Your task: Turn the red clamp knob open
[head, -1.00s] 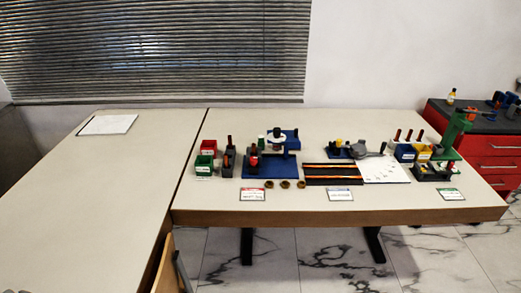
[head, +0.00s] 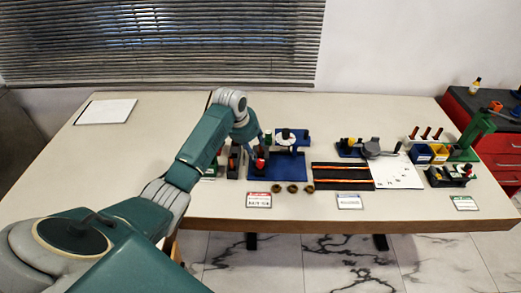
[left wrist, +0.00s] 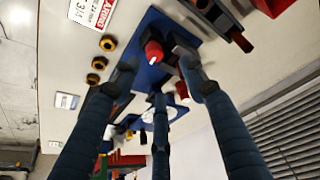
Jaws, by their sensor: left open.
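The red clamp knob (head: 260,163) stands on the blue base plate (head: 291,173) of the gauge rig. In the left wrist view the knob (left wrist: 153,52) is upright in the upper middle, with the blue plate (left wrist: 150,23) around it. My left gripper (head: 256,146) is above the knob, partly hiding the area behind it in the head view. In the left wrist view my left gripper (left wrist: 156,80) has its fingers spread, with the knob showing between the tips. Nothing is held. Whether a finger touches the knob cannot be told. My right gripper is not in view.
Several brass rings (head: 293,189) lie in front of the plate, beside a red-edged label card (head: 258,200). A dark bin (head: 234,162) stands close left of the rig. A striped black mat (head: 342,176) lies to the right. The left table (head: 75,155) has free room.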

